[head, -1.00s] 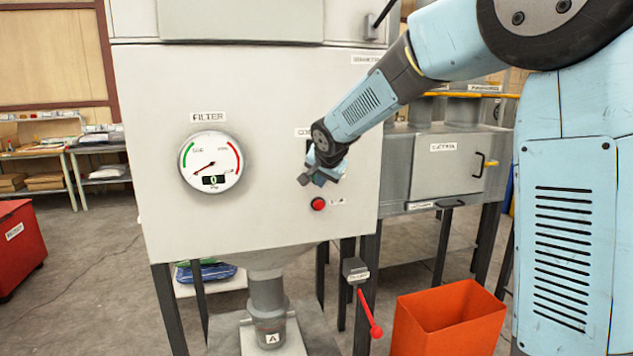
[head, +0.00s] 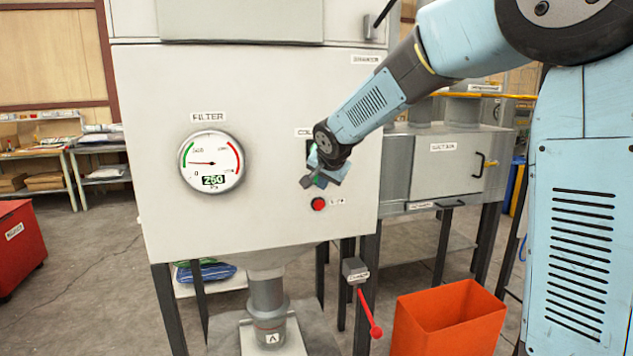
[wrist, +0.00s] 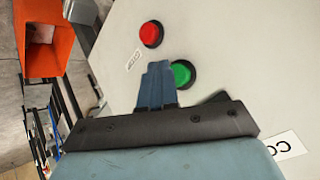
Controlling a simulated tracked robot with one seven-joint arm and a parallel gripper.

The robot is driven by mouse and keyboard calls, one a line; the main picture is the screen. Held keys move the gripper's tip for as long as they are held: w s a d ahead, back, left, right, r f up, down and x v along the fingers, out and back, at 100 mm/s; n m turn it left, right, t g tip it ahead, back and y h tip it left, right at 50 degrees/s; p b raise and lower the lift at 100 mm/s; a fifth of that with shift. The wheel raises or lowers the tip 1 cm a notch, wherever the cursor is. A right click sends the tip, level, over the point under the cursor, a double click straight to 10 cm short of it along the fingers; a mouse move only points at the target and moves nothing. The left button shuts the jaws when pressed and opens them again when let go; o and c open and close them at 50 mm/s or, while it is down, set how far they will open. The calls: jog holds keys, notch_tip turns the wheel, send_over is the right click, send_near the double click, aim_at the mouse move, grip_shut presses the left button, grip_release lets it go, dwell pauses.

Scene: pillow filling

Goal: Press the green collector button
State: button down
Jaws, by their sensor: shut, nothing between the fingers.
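The green button (wrist: 183,73) sits on the pale cabinet panel in the wrist view, partly behind my gripper. My gripper (wrist: 158,70) is shut and empty, with its fingertips beside the green button in that view; I cannot tell whether they touch it. In the head view my gripper (head: 313,182) is in front of the panel, just above the red button (head: 318,204), and hides most of the green button. The red button (wrist: 151,34) also shows in the wrist view, apart from the fingers. The round FILTER gauge (head: 211,162) reads 250 on its green-lit display.
The grey cabinet (head: 270,100) stands on dark legs. Below it are a lever with a red knob (head: 376,332) and an orange bin (head: 448,318). A red container (head: 18,250) stands at the left. A suction unit (head: 447,165) is at the right.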

jog(key=shift+s+d, duration=0.25)
jog(key=shift+s, duration=0.55)
jog(key=shift+s+d, duration=0.2)
jog(key=shift+s, duration=0.6)
jog(key=shift+s+d, duration=0.25)
jog(key=shift+s, duration=0.55)
jog(key=s+d+r+n+h, duration=0.1)
jog(key=s+d+r, duration=0.1)
jog(key=s+d, duration=0.55)
jog(key=s+d+f+n+g, duration=0.1)
jog(key=s+d, duration=0.5)
jog(key=s, duration=0.6)
jog(key=s+d+f+n+g, duration=0.1)
jog(key=s+d, duration=0.5)
jog(key=s, duration=0.6)
jog(key=shift+s+d+f+n+g+h, duration=0.25)
jog(key=shift+n+g, duration=0.25)
jog(key=shift+n, duration=0.7)
jog(key=shift+a, duration=0.1)
